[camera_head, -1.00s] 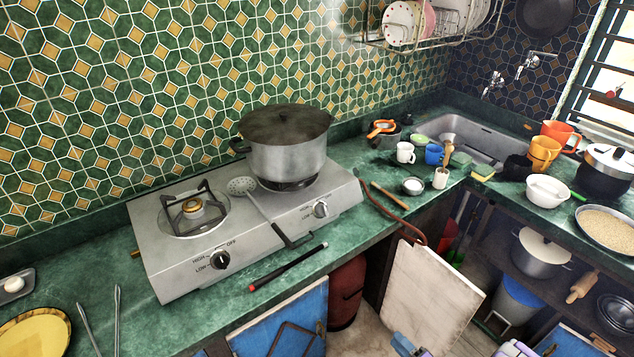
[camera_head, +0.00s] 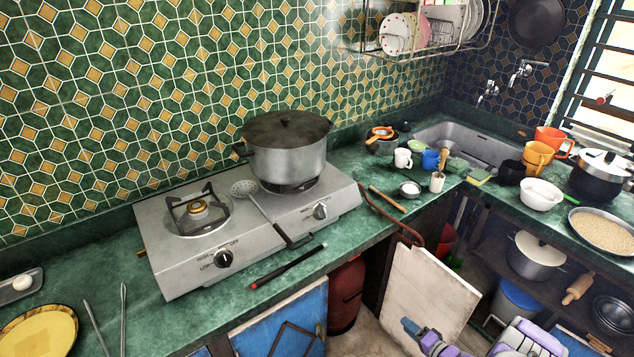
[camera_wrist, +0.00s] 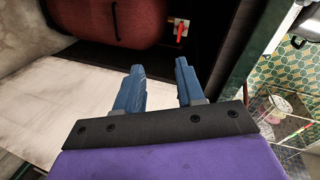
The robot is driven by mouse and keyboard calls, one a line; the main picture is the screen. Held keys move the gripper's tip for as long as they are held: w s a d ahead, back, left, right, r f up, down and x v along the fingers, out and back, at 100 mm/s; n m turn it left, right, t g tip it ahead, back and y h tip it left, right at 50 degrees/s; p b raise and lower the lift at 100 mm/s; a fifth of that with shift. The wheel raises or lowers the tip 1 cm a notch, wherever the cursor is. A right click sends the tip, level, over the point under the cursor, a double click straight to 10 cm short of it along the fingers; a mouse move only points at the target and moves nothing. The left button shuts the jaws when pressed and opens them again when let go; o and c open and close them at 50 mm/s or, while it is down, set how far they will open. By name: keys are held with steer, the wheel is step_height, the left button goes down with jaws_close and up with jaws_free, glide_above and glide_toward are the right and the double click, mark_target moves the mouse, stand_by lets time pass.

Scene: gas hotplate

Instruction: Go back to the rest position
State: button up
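My gripper (camera_head: 412,328) shows at the bottom of the head view, low in front of the counter near a pale board (camera_head: 432,290). In the wrist view my gripper (camera_wrist: 160,84) has its two blue fingers apart with nothing between them, so it is open and empty. The gas hotplate (camera_head: 185,255) stands on the green counter. A lidded pot (camera_head: 287,160) sits on its right burner; the left burner (camera_head: 198,208) is bare. A slotted spoon (camera_head: 258,200) lies across the hotplate between the burners.
A black and red lighter-like stick (camera_head: 288,267) lies at the counter's front edge (camera_head: 240,300). A red gas cylinder (camera_head: 346,295) stands below; it also shows in the wrist view (camera_wrist: 85,22). Cups and a sink (camera_head: 470,140) are at right. Shelves hold pots (camera_head: 535,260).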

steer(key=w+d+r+n+g+h, duration=0.2)
steer(key=w+r+h, duration=0.1)
steer(key=w+r, duration=0.3)
steer(key=w+d+r+n+g+h, duration=0.1)
steer(key=w+d+r+h, duration=0.2)
steer(key=r, duration=0.5)
steer(key=s+a+r+n+g+h, duration=0.1)
steer(key=s+r+g+h, duration=0.15)
steer(key=r, duration=0.55)
steer(key=s+a+r+n+g+h, duration=0.1)
steer(key=s+a+r, duration=0.1)
steer(key=s+r, duration=0.35)
steer(key=s+a+r+n+g, duration=0.1)
steer(key=s+a+r, duration=0.4)
steer(key=s, duration=0.8)
steer(key=s+a+r+n+g+y, duration=0.1)
steer(key=s+a+r+g, duration=0.3)
steer(key=s, duration=0.9)
steer(key=s+a+r+n+g, duration=0.1)
steer(key=s+a+r+g, duration=0.2)
steer(key=s+a+r, duration=0.5)
steer(key=s+a, duration=0.1)
steer(key=s, duration=0.4)
steer(key=shift+s+a+r, duration=0.2)
steer(key=shift+s+a, duration=0.15)
steer(key=shift+a, duration=0.05)
steer(key=shift+y, duration=0.25)
